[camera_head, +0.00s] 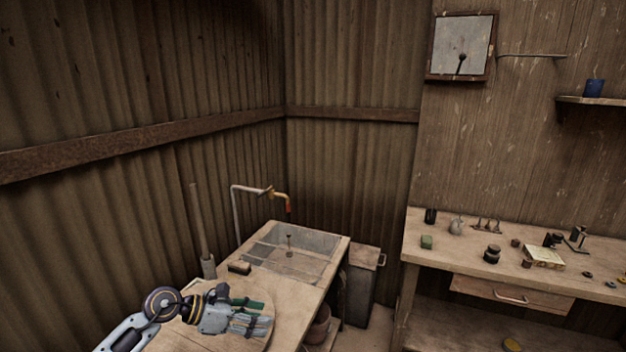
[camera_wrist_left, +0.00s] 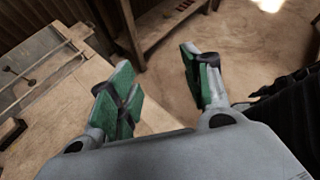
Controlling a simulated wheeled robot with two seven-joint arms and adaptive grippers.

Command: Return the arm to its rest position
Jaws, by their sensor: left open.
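My left gripper (camera_head: 258,318) comes in at the lower left of the head view, over a round wooden board on the wooden counter (camera_head: 310,300). In the left wrist view my left gripper (camera_wrist_left: 162,88) has its two green-padded fingers spread apart. Nothing is between them. The counter (camera_wrist_left: 70,125) lies below and to the left of the fingers there. My right gripper is in neither view.
A workbench (camera_head: 420,255) with small items and a drawer (camera_head: 510,294) stands at the right. A dark bin (camera_head: 360,285) stands between them. Corrugated walls close the corner.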

